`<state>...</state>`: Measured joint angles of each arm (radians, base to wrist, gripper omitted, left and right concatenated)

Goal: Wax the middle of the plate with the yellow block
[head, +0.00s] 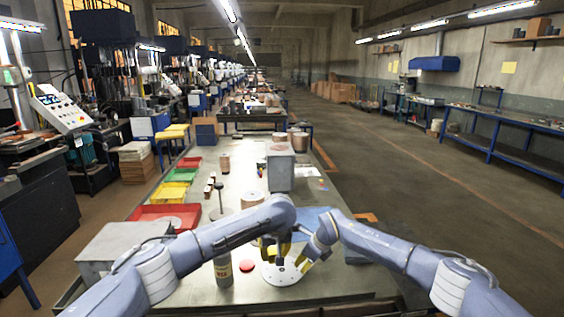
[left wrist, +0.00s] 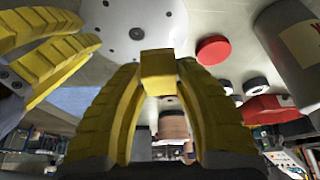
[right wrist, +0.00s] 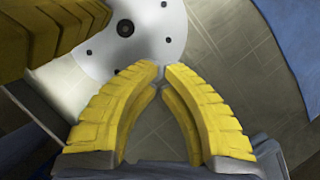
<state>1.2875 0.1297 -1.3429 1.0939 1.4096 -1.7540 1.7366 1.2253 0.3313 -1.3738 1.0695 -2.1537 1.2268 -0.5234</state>
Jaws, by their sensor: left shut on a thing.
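The plate is a pale round disc (head: 285,272) with a centre hole and small dark holes, lying on the bench under both hands. It also shows in the left wrist view (left wrist: 112,16) and right wrist view (right wrist: 137,45). My left gripper (head: 268,250) is shut on the yellow block (left wrist: 158,72), over the plate in the head view; whether the block touches the plate is unclear. My right gripper (right wrist: 160,68) has its fingertips almost together at the plate's rim. I cannot tell whether they pinch the rim.
A red disc (head: 247,266) and a grey canister (head: 223,271) stand left of the plate. A blue sheet (head: 312,220) lies behind it. A grey box (head: 280,170) and red, yellow and green trays (head: 160,213) stand farther back. My two grippers are close together.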

